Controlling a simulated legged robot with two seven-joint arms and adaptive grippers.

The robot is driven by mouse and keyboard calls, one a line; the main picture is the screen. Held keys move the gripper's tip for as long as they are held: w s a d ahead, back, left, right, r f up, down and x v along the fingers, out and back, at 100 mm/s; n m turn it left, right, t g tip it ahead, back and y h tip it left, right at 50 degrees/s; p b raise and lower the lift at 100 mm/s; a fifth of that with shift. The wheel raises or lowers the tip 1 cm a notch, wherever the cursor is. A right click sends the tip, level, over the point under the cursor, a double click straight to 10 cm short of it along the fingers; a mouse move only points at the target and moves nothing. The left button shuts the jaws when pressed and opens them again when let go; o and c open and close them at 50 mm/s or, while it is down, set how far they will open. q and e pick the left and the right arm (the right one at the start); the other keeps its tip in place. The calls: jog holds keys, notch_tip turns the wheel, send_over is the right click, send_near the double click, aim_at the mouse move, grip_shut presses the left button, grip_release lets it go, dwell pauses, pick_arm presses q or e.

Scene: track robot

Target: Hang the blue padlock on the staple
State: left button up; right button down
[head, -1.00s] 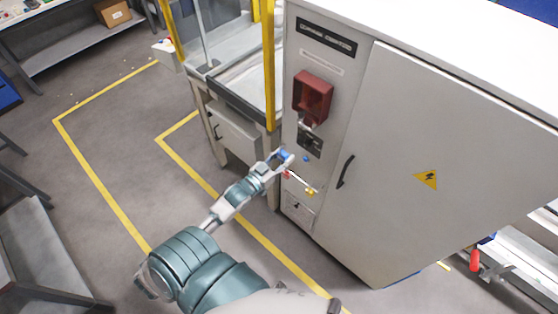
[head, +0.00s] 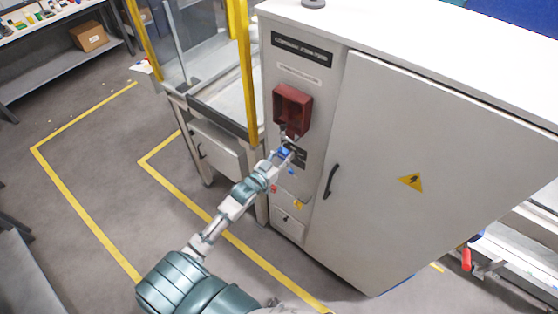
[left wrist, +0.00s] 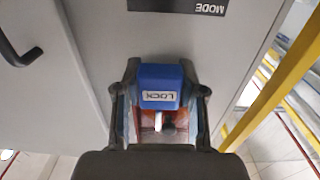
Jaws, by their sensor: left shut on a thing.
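The blue padlock (left wrist: 160,82) is between the fingers of my left gripper (left wrist: 160,98), its LOCK label upside down in the left wrist view. In the head view the left gripper (head: 281,158) holds the blue padlock (head: 285,152) at the front of the grey cabinet, just below the red box. A small metal fitting (head: 290,133) shows under the red box; I cannot tell if it is the staple, nor whether the padlock touches it. My right gripper is not in view.
The red open box (head: 292,108) juts from the cabinet (head: 400,130) above the gripper. A black door handle (head: 331,181) is to the right. Small red, blue and yellow items sit below. A yellow post (head: 243,75) stands close on the left.

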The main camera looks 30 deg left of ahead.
pick_arm(q)
jog(key=shift+w+d+f+b, duration=0.1)
jog(key=shift+w+f+b, duration=0.15)
jog(key=shift+w+b, duration=0.4)
jog(key=shift+w+d+f+b, duration=0.1)
jog(key=shift+w+f+b, duration=0.25)
jog(key=shift+w, duration=0.5)
jog(key=shift+w+f+b, duration=0.15)
jog(key=shift+w+b, duration=0.4)
jog(key=shift+w, duration=0.2)
jog(key=o, duration=1.2)
jog(key=shift+o, duration=0.2)
jog(key=s+a, duration=0.1)
jog(key=s, duration=1.1)
